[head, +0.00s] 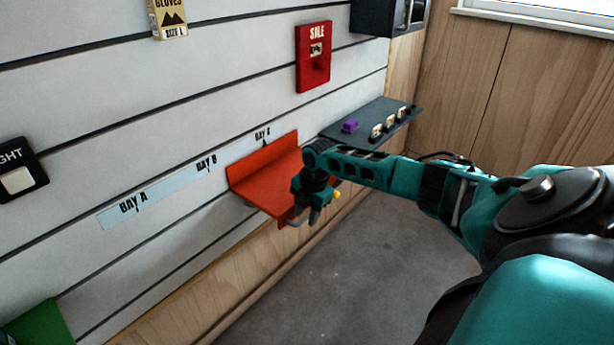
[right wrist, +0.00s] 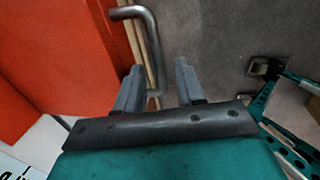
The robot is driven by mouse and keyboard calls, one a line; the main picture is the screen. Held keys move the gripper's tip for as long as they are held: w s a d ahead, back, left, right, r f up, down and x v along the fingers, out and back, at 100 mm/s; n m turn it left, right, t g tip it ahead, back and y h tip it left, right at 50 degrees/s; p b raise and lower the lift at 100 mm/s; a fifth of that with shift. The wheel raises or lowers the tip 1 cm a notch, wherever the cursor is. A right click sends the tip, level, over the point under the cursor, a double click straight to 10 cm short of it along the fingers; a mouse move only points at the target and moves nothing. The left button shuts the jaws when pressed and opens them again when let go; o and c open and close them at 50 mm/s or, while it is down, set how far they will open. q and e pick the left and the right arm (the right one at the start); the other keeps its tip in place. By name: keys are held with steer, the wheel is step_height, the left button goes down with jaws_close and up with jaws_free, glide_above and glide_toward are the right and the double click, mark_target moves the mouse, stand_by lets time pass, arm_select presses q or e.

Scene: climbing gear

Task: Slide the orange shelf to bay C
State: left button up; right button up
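The orange shelf (head: 262,178) sits on the grey slatted wall in the head view. The small BAY C label (head: 262,133) and its pointer stand just above the middle of its back edge. My right gripper (head: 312,215) is at the shelf's front right side. In the right wrist view my right gripper (right wrist: 158,88) is open, with the end of a bent metal handle (right wrist: 150,35) between its fingers and gaps visible on both sides. The orange shelf (right wrist: 55,55) fills the left of that view. My left gripper is not in view.
The pale strip with BAY A (head: 133,203) and BAY B (head: 206,162) runs left of the shelf. A dark shelf (head: 365,128) with a purple item and several small pieces is to the right. A red SALE sign (head: 313,58) hangs above. Open grey floor (head: 330,285) lies below.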

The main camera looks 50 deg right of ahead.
step_height(320, 180, up, 13)
steer(key=s+p, duration=0.2)
steer(key=p, duration=0.2)
steer(key=shift+s+f, duration=0.15)
stand_by(0.5)
